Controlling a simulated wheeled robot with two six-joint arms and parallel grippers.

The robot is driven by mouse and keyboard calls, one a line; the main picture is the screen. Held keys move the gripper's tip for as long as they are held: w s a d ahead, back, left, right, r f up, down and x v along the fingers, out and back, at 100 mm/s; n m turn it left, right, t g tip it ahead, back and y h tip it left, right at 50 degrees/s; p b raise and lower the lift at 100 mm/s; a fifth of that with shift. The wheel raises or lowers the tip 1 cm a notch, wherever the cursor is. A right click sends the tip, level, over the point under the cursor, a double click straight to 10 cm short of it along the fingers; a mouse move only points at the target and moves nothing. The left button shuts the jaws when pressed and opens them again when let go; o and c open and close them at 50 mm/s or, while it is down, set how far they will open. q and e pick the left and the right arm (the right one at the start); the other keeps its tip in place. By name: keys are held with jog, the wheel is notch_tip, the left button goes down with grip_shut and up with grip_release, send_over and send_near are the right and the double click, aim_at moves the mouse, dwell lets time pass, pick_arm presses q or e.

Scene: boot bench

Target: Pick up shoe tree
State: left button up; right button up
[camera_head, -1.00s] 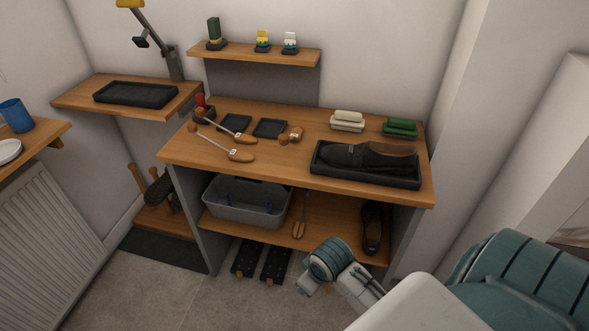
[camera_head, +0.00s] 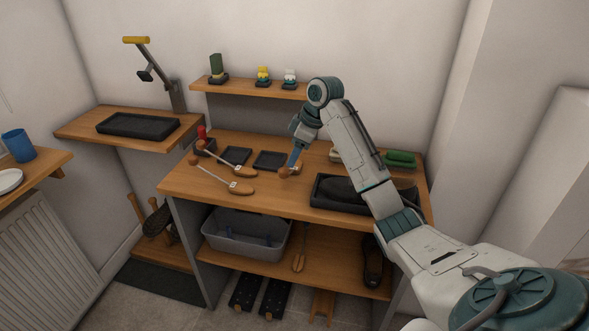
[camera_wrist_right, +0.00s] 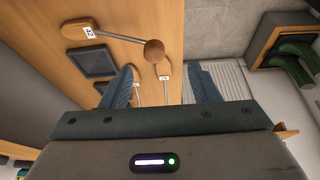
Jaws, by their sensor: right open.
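Two long shoe trees, wooden toes joined by metal rods to round wooden knobs, lie on the left of the bench: an upper one (camera_head: 243,173) and a lower one (camera_head: 240,188). In the right wrist view the right gripper's blue fingers (camera_wrist_right: 161,88) are spread with nothing gripped. A round wooden knob (camera_wrist_right: 154,50) and a tagged wooden toe (camera_wrist_right: 80,29) show beyond them. I cannot tell contact. My left gripper is out of view.
Dark shallow trays (camera_head: 237,156) lie behind the shoe trees. A black tray (camera_head: 322,194) holding a dark shoe is at the bench's right, partly behind my arm. A grey bin (camera_head: 225,241) stands on the lower shelf. The bench's front left is clear.

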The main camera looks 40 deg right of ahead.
notch_tip(320, 180, up, 2)
jog(key=d, duration=0.1)
jog(key=p, duration=0.2)
send_over(285, 169)
jog(key=s+d, duration=0.1)
jog(key=d, duration=0.1)
notch_tip(285, 169, down, 4)
jog(key=x, duration=0.1)
jog(key=p+x, duration=0.1)
jog(key=x, duration=0.1)
jog(key=p+x, duration=0.1)
jog(key=x, duration=0.1)
jog(key=shift+s+a+f, duration=0.1)
jog(key=shift+s+a, duration=0.15)
jog(key=shift+a, duration=0.1)
jog(key=shift+w+f, duration=0.1)
jog(key=shift+f, duration=0.15)
jog(key=c, duration=0.9)
